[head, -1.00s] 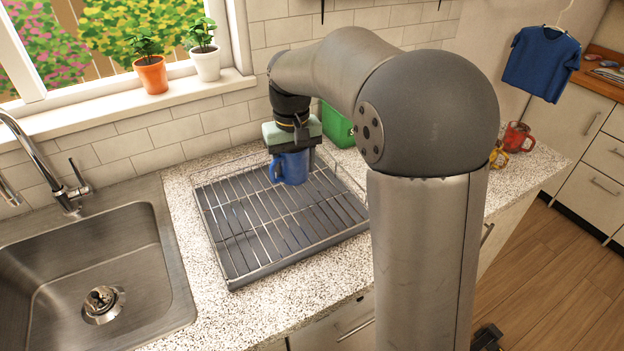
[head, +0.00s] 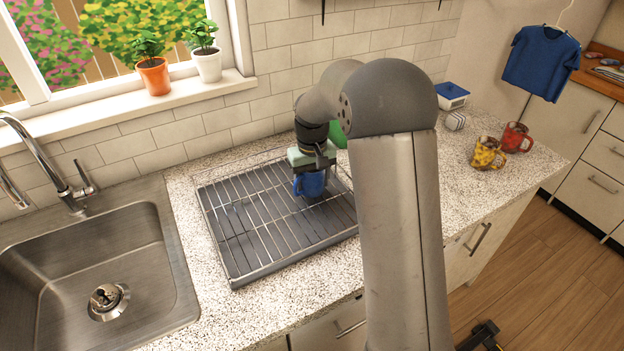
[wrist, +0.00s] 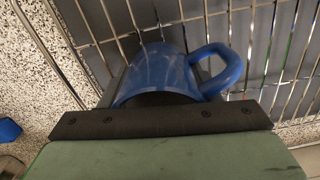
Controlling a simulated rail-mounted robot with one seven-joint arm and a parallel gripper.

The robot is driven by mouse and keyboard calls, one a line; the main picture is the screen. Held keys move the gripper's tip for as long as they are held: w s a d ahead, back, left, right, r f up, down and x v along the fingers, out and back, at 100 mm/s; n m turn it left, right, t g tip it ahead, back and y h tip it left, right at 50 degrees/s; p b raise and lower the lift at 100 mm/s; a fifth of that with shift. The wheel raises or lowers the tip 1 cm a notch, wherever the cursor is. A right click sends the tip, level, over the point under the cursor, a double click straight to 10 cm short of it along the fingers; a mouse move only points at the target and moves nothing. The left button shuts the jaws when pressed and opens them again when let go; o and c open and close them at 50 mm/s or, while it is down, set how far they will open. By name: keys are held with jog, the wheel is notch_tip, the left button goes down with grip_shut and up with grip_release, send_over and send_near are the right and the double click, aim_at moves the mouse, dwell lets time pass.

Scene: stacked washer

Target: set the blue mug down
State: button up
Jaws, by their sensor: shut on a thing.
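The blue mug (head: 309,185) is under my gripper (head: 312,172), at the back right part of the wire drying rack (head: 250,222). My gripper is shut on the mug. In the wrist view the blue mug (wrist: 160,75) shows with its handle to the right, and the rack's bars (wrist: 255,45) lie close behind it. I cannot tell whether the mug's base touches the bars. My arm covers part of the rack's right side in the head view.
The sink (head: 90,270) is left of the rack. A yellow mug (head: 488,153), a red mug (head: 517,137), a striped cup (head: 455,120) and a blue-lidded container (head: 451,95) stand on the counter at right. A mostly hidden green object (head: 338,133) is behind my arm. The rack is otherwise empty.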

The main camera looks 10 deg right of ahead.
jog(key=shift+f, duration=0.15)
jog(key=o, duration=1.2)
jog(key=shift+c, duration=0.2)
notch_tip(320, 180, up, 12)
jog(key=b, duration=0.1)
jog(key=s+f, duration=0.3)
jog(key=s, duration=1.3)
jog(key=s+f+m, duration=0.1)
jog(key=s+f, duration=0.2)
jog(key=s, duration=1.3)
jog(key=shift+a+f+t, duration=0.15)
jog(key=shift+f+t, duration=0.05)
jog(key=shift+t, duration=0.1)
